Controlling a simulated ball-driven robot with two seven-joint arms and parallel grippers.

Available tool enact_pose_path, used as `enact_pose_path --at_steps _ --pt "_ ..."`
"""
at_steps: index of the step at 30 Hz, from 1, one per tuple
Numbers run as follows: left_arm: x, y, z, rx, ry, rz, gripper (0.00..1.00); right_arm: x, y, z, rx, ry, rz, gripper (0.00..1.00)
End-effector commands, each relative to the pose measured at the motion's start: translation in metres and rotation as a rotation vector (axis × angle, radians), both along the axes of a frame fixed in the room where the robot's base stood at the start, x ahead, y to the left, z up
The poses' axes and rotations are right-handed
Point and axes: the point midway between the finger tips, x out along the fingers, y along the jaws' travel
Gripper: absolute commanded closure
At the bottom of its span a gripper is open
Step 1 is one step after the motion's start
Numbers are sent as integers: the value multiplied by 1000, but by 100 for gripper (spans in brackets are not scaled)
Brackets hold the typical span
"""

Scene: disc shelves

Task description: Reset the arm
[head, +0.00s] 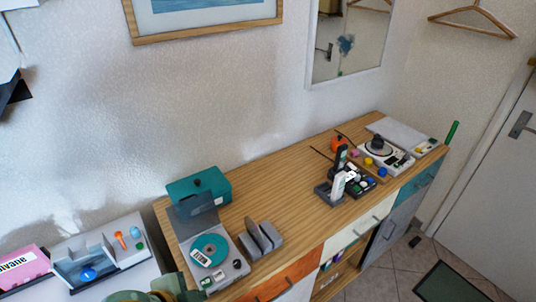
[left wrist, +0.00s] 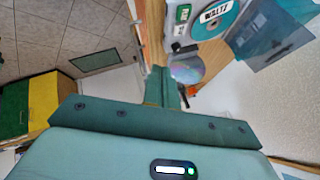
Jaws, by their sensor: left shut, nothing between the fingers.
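My left gripper (left wrist: 163,82) shows in the left wrist view as a green hand with its fingers shut and empty. In the head view, a green part of my left arm (head: 150,292) shows at the bottom edge, in front of the dresser. A grey disc player (head: 213,262) with its lid up stands on the dresser's near end and holds a teal disc (head: 209,250). In the left wrist view this disc (left wrist: 228,18) reads WALTZ. My right gripper is not in view.
The wooden dresser (head: 290,190) carries a teal box (head: 198,187), a grey slotted holder (head: 262,240) and, farther right, a white turntable (head: 385,152) among small items. Its middle top is clear. A white surface with a pink box (head: 25,268) is at left.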

Motion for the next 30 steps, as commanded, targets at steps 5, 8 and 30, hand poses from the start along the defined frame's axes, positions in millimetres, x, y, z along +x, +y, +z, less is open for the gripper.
enact_pose_path --at_steps 5,8,30 --pt "-21 63 10 115 -43 369 100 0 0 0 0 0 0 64" --pt "-40 102 16 195 -52 547 100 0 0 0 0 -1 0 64" --pt "-126 99 -302 113 327 720 100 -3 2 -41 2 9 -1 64"
